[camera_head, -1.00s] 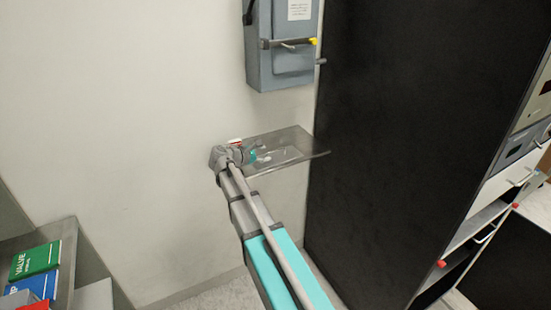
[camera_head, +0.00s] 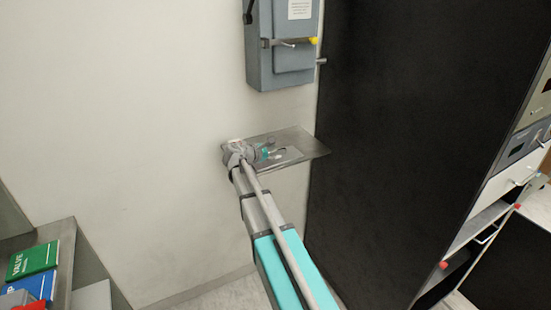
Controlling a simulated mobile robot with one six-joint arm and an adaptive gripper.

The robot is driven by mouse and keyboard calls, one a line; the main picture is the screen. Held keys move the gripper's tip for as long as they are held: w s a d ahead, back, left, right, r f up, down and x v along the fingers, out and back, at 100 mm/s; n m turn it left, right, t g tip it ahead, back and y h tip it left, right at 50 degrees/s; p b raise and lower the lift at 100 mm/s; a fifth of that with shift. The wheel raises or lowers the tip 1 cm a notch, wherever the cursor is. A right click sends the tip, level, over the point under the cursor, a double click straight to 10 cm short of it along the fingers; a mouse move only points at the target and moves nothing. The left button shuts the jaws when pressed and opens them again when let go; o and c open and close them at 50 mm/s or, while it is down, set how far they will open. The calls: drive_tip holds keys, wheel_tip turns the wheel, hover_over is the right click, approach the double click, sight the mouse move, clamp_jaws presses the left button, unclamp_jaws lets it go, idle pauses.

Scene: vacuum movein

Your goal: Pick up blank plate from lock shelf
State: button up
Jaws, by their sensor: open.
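The lock shelf (camera_head: 312,151) is a thin grey metal plate fixed to the wall below a grey switch box. A flat light-grey piece, which looks like the blank plate (camera_head: 292,154), lies on the shelf to the right of my gripper. My gripper (camera_head: 270,153) is open at the shelf's left part, with small teal parts at its end. The wrist hides the left part of the shelf. The fingertips are small, and I cannot tell whether they touch the plate.
The grey switch box (camera_head: 281,50) with a lever hangs above the shelf. A tall black cabinet (camera_head: 400,130) stands close on the right. The wall left of the shelf is bare.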

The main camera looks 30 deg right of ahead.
clamp_jaws()
drive_tip(key=shift+r, duration=0.15)
idle(0.6)
wheel_tip(320, 180, up, 3)
drive_tip(key=p, duration=0.3)
drive_tip(key=s+r+p, duration=0.9)
drive_tip(key=s+p, duration=0.1)
drive_tip(key=s, duration=0.4)
drive_tip(key=shift+d+r, duration=0.25)
drive_tip(key=shift+r, duration=0.1)
